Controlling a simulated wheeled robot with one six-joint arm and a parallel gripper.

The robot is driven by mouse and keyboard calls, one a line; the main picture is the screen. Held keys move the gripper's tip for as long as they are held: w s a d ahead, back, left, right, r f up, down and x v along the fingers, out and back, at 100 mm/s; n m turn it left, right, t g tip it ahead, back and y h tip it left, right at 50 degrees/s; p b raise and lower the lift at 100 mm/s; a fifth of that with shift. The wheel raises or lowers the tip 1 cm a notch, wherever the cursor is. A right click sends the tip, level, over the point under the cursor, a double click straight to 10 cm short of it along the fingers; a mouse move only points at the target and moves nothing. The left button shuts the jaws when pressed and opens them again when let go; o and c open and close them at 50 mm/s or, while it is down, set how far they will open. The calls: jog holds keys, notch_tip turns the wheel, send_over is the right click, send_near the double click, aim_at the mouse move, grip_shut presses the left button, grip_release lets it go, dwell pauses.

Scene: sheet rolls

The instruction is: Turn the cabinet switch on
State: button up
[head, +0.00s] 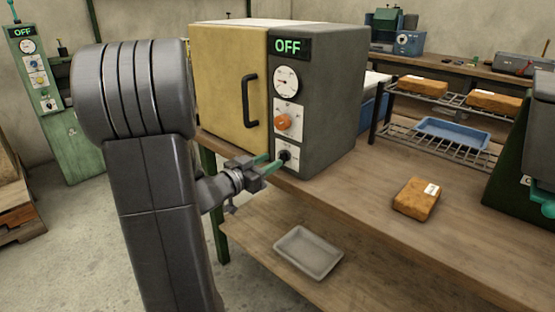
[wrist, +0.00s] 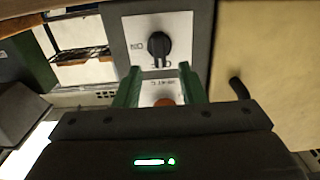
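The cabinet (head: 335,110) stands on the workbench, with a yellow door and a dark grey control panel. Its display (head: 290,46) reads OFF in green. The black rotary switch (head: 285,156) sits on a white plate low on the panel. It also shows in the wrist view (wrist: 159,46), its grip roughly vertical in that picture. My gripper (head: 273,163) has its green fingers apart, with nothing between them, close in front of the switch. In the wrist view, the fingertips (wrist: 160,70) point toward the switch plate; I cannot tell whether they touch it.
An orange knob (head: 283,122) and a gauge (head: 286,80) sit above the switch. The black door handle (head: 250,100) sticks out at the left. An orange-brown block (head: 416,199) lies on the workbench (head: 350,205) at right. A grey tray (head: 308,252) lies on the lower shelf.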

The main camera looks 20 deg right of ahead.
aim_at(279, 156)
jog(key=shift+x, duration=2.15)
jog(key=shift+c, duration=0.3)
grip_shut()
